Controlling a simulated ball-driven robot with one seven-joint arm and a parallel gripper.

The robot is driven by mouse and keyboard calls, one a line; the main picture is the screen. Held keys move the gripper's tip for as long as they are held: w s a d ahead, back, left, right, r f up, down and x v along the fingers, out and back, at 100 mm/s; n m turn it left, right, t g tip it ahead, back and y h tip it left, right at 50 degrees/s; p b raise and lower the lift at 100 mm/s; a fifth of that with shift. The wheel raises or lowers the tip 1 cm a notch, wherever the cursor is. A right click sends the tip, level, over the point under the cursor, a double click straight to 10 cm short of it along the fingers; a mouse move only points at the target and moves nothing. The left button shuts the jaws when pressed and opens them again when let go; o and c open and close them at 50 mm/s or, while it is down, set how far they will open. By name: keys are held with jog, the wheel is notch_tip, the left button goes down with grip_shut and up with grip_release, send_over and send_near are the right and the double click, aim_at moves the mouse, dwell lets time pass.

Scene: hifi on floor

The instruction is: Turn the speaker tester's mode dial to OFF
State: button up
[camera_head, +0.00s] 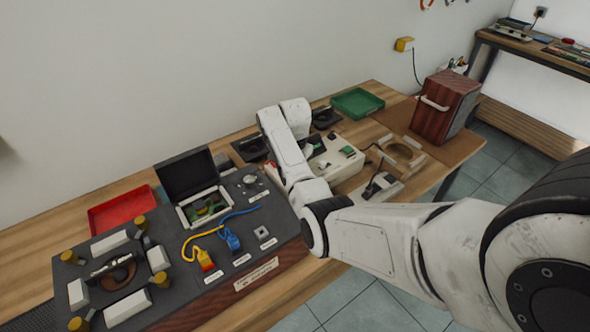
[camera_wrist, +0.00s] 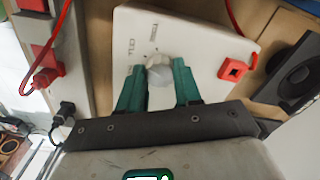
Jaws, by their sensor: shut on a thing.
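The speaker tester is a cream box (camera_wrist: 196,30) with a pale round mode dial (camera_wrist: 157,62) on its face. The box (camera_head: 343,158) also shows in the head view, partly behind my arm. My gripper (camera_wrist: 159,76) has its two green fingers on either side of the dial, shut on it. Small dark lettering stands beside and above the dial in the wrist view, too blurred and turned to read. I cannot tell which mark the dial points to. In the head view my forearm hides much of the dial area.
A red plug (camera_wrist: 234,69) with a red cable sits on the box's right side. A black speaker (camera_wrist: 297,68) lies beyond it. In the head view a dark test console (camera_head: 215,285), red tray (camera_head: 112,212), green tray (camera_head: 357,103) and wooden speaker cabinet (camera_head: 443,107) occupy the bench.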

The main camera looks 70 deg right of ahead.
jog(key=n+p, duration=0.2)
jog(key=n, duration=0.2)
jog(key=shift+r, duration=0.15)
jog(key=n+p, duration=0.1)
jog(key=n, duration=0.3)
jog(key=shift+n, duration=0.3)
jog(key=n+p, duration=0.1)
jog(key=n, duration=0.3)
jog(key=shift+w+d+n+p, duration=0.1)
jog(key=shift+n+p, duration=0.55)
jog(key=shift+n, duration=1.85)
jog(key=o, duration=1)
jog(key=shift+o, duration=0.2)
